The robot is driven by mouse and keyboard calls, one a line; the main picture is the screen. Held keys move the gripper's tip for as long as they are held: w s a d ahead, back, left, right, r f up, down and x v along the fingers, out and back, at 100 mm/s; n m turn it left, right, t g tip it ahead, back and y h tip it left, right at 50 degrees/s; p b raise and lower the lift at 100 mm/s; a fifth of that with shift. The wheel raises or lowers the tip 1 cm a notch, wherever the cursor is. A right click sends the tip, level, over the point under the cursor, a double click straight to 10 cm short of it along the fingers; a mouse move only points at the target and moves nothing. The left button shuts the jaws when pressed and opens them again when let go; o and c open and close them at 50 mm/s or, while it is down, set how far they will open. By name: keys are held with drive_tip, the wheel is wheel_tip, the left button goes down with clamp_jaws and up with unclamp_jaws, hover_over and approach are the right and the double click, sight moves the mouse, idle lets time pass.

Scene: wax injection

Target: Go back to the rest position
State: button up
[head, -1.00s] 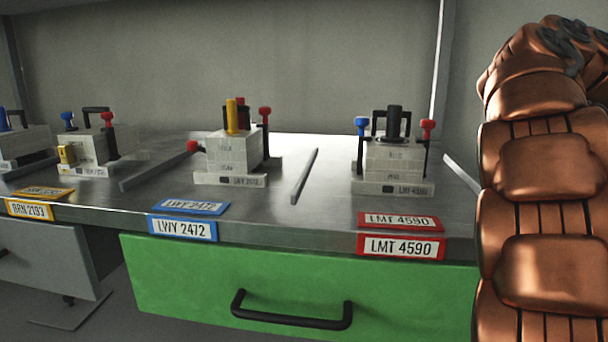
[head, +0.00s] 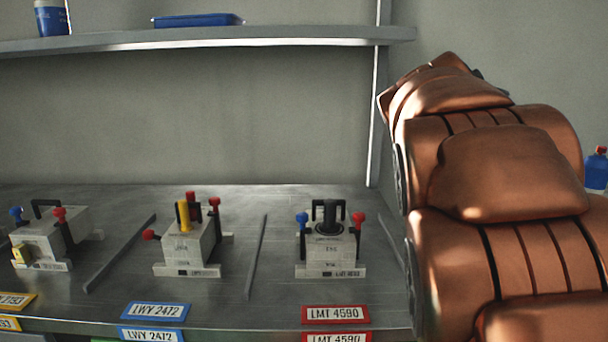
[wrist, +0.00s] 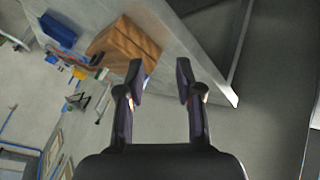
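My gripper (wrist: 158,82) shows in the wrist view with its two fingers apart and nothing between them. It points out over the room, with the floor and a wall edge beyond it. In the head view my copper-coloured arm fills the right side, and the gripper itself cannot be made out there. No work object is near the fingers.
On the metal bench stand the LMT 4590 mould (head: 330,246), the LWY 2472 mould (head: 188,243) and another mould (head: 48,239) at left. Above is a shelf (head: 280,39) with a blue tray (head: 197,20). A blue bottle (head: 596,172) stands far right.

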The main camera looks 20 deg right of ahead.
drive_tip(key=s+a+n+y+p, duration=0.1)
drive_tip(key=a+n+p, duration=0.1)
drive_tip(key=a+p, duration=0.2)
drive_tip(key=s+a+n+y+p, duration=0.1)
drive_tip(key=a+n+y+p, duration=0.1)
drive_tip(key=a+p, duration=0.3)
drive_tip(key=s+a+n+y+p, duration=0.1)
drive_tip(key=a+p, duration=0.3)
drive_tip(key=a, duration=0.4)
drive_tip(key=shift+s+a+r+n+t+y+p, duration=0.1)
drive_tip(key=shift+a+r+n+t+y+p, duration=0.2)
drive_tip(key=shift+n, duration=0.4)
drive_tip(key=s+a+n+y+p, duration=0.1)
drive_tip(key=s+a+n+p, duration=0.1)
drive_tip(key=s+a+p, duration=0.3)
drive_tip(key=s+a+r+n+g+y+p, duration=0.1)
drive_tip(key=s+a+n+y+p, duration=0.1)
drive_tip(key=s+a+p, duration=0.3)
drive_tip(key=a+n+p, duration=0.1)
drive_tip(key=a, duration=0.2)
drive_tip(key=shift+a+r, duration=0.25)
drive_tip(key=shift+a, duration=0.05)
drive_tip(key=shift+s, duration=0.1)
